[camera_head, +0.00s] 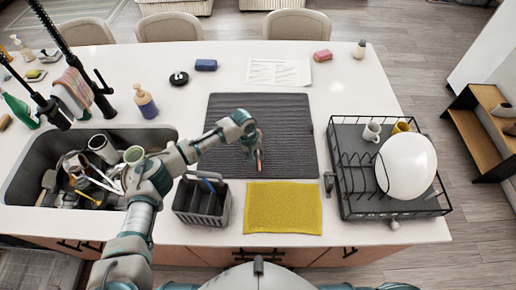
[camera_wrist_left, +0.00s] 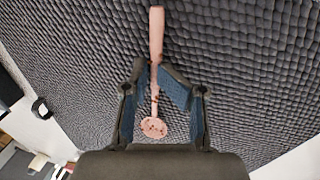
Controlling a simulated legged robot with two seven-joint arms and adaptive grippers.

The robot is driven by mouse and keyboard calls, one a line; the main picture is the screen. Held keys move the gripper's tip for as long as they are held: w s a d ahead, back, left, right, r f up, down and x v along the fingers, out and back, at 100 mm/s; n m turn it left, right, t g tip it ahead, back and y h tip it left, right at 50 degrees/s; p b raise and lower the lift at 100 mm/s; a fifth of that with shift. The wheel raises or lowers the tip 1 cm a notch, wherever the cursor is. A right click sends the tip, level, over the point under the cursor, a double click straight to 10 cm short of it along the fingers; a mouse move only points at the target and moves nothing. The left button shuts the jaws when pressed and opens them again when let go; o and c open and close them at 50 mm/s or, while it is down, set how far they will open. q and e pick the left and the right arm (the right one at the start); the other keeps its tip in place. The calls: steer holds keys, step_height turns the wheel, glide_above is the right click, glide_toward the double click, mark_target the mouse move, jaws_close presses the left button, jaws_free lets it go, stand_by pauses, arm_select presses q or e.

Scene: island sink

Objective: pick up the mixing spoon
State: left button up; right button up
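The mixing spoon is pinkish, with a long handle and a round, spotted head (camera_wrist_left: 153,128). In the left wrist view it lies along the dark textured mat, its handle running up the picture. In the head view it shows as a thin reddish strip (camera_head: 259,158) on the mat, partly hidden by my left arm. My left gripper (camera_head: 250,150) is low over the mat at the spoon. In the wrist view its two fingers (camera_wrist_left: 153,75) stand on either side of the handle, with a gap left between them. My right gripper is not in view.
The dark mat (camera_head: 290,115) lies mid-island. A yellow cloth (camera_head: 283,208) and a grey caddy (camera_head: 203,200) are in front. A dish rack (camera_head: 355,209) holding mugs and a white round dish stands at the right. The sink (camera_head: 35,175) with several dishes is at the left.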

arm_select(q)
steer(key=shift+w+a+f, duration=0.1)
steer(key=shift+a, duration=0.3)
jaws_close()
steer(key=shift+d, duration=0.3)
steer(key=shift+d+r, duration=0.2)
steer(key=shift+d, duration=0.15)
steer(key=shift+d+r, duration=0.1)
steer(key=shift+r, duration=0.45)
steer(key=shift+a+r, duration=0.2)
steer(key=shift+r, duration=0.4)
steer(key=shift+a+r, duration=0.15)
steer(key=shift+r, duration=0.4)
steer(key=s, duration=0.2)
steer(key=s+a, duration=0.1)
steer(key=s, duration=0.3)
steer(key=shift+s+a+r, duration=0.3)
steer(key=shift+s+a, duration=0.1)
steer(key=s, duration=0.5)
steer(key=s+a, duration=0.1)
steer(key=s, duration=0.2)
steer(key=shift+r, duration=0.4)
steer(key=shift+s+a, duration=0.3)
steer(key=shift+s, duration=0.15)
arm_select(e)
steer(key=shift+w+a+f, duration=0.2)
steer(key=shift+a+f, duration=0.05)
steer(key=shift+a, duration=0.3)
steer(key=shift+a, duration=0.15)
